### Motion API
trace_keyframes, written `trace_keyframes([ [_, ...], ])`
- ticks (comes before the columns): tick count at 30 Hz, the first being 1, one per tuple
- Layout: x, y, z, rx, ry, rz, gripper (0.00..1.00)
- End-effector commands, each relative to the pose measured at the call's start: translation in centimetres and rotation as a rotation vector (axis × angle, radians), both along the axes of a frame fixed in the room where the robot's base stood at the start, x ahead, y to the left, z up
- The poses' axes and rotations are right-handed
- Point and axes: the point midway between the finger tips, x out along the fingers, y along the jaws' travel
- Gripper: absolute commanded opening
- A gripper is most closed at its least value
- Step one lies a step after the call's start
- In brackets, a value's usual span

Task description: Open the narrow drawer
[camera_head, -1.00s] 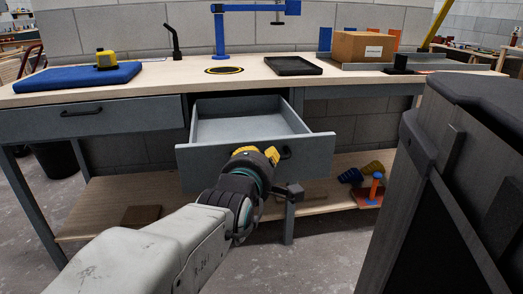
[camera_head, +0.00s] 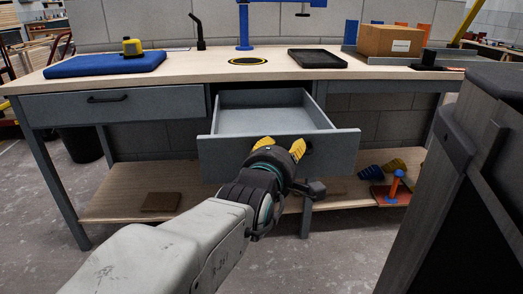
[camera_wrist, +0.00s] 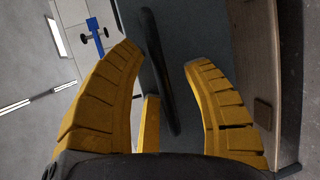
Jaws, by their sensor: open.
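The narrow drawer (camera_head: 215,156) is grey and stands pulled well out from under the bench, its empty inside showing. Its black bar handle (camera_wrist: 157,65) shows in the wrist view, running between my yellow fingers, with gaps on both sides. In the head view my gripper (camera_head: 281,147) is in front of the right half of the drawer front and hides most of the handle. My gripper (camera_wrist: 165,58) is open, and its fingers do not appear to clamp the handle.
The wide drawer (camera_head: 150,104) on the left is closed. The benchtop (camera_head: 190,75) bears a blue mat (camera_head: 85,65), a black tray (camera_head: 318,59) and a cardboard box (camera_head: 391,41). A lower shelf (camera_head: 115,205) runs beneath. A dark cabinet-like body (camera_head: 440,190) stands close on the right.

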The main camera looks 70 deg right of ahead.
Motion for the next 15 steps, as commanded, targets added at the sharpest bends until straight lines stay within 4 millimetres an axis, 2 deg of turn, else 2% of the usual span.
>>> trace_keyframes([
  [8,0.0,0.5,0.3,-0.004,0.000,-0.001,0.45],
  [15,0.0,3.1,0.8,-0.007,0.000,0.000,0.45],
])
